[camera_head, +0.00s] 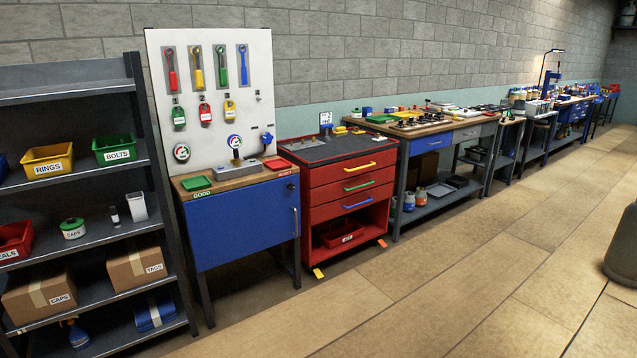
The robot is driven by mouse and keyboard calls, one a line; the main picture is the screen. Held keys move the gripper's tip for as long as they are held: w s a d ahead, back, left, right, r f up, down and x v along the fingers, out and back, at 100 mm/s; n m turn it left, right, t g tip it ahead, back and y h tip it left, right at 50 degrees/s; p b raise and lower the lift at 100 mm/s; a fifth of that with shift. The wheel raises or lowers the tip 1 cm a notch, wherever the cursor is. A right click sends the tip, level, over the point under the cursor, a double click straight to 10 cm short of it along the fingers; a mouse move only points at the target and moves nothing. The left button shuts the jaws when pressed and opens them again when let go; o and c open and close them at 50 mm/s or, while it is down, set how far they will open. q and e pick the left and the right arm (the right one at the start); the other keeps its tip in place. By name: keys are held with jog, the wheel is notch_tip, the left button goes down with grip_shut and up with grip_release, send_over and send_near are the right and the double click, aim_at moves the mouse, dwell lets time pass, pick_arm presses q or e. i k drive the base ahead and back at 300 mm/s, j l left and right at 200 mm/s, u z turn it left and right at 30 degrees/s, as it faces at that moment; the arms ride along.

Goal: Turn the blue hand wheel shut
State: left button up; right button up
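A small blue part (267,139) is mounted low on the right side of the white panel (222,105) above the blue cabinet. It may be the blue hand wheel, but it is too small to tell its shape or how far it is turned. A gauge (182,152) and another gauge (235,142) are to its left. Neither of my grippers is in view.
The blue cabinet (240,217) has a wooden top with a green tray (196,183) labelled GOOD. A grey shelf (75,160) stands left, a red drawer cart (350,180) right. A dark rounded object (622,250) is at the right edge. The floor (420,290) in front is clear.

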aim_at(267, 138)
jog(key=i+u, duration=0.2)
jog(key=i, duration=0.3)
jog(key=i+l+u, duration=0.2)
jog(key=i, duration=0.25)
jog(key=i+l+u, duration=0.2)
jog(key=i, duration=0.3)
jog(key=i+l+u, duration=0.2)
jog(key=i, duration=0.25)
jog(key=l, duration=0.1)
